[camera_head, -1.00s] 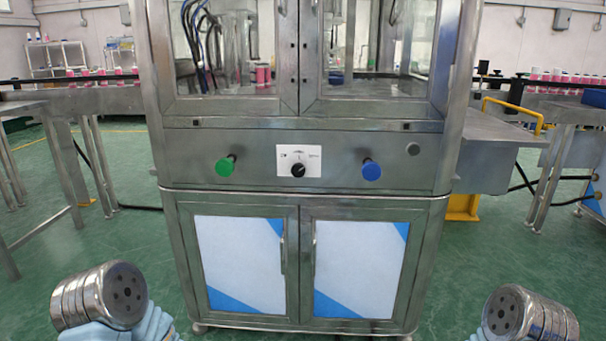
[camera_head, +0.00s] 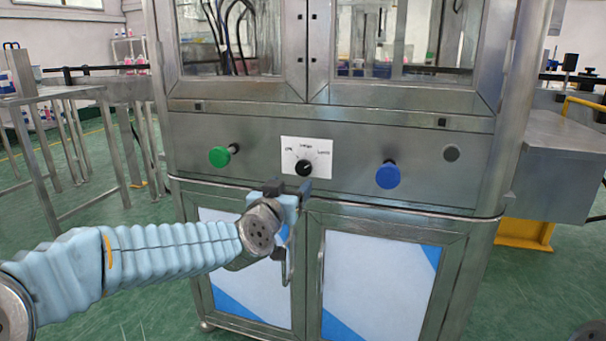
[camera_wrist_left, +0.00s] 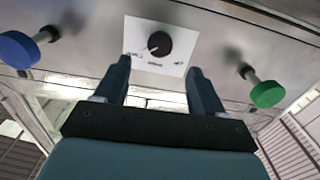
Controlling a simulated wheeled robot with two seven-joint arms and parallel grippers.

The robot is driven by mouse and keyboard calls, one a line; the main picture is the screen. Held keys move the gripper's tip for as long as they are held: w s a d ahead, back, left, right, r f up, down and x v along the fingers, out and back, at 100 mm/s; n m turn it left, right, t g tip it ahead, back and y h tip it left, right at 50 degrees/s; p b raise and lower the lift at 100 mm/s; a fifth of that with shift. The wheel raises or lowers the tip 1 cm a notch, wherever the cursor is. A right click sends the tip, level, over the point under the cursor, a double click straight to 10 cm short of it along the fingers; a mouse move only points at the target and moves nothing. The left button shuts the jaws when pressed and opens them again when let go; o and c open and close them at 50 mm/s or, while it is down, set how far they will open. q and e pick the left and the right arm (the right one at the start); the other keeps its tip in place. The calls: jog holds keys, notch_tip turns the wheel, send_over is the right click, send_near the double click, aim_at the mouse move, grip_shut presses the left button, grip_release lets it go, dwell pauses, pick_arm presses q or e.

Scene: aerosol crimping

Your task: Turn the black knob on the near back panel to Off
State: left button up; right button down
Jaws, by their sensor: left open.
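The black knob (camera_head: 304,168) sits on a white label plate (camera_head: 321,150) in the middle of the steel panel. The plate's printing is too small to read surely. The knob also shows in the left wrist view (camera_wrist_left: 159,43), just beyond and between the fingertips. My left gripper (camera_head: 288,188) is just below the knob, a little to the left in the head view. In the left wrist view its two fingers (camera_wrist_left: 157,75) are apart with nothing between them; they do not appear to touch the knob. My right gripper is not visible.
A green button (camera_head: 219,156) protrudes left of the knob and a blue button (camera_head: 388,175) right of it. A small round grey fitting (camera_head: 451,153) is farther right. Cabinet doors with vertical handles (camera_head: 321,262) are below. Glazed doors are above.

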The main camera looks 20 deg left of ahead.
aim_at(303, 171)
pick_arm(q)
jog(key=w, duration=0.8)
jog(key=shift+w+d+p, duration=0.1)
jog(key=shift+p, duration=0.2)
jog(key=c, duration=1.1)
jog(key=shift+o, duration=0.2)
jog(key=shift+f, duration=0.1)
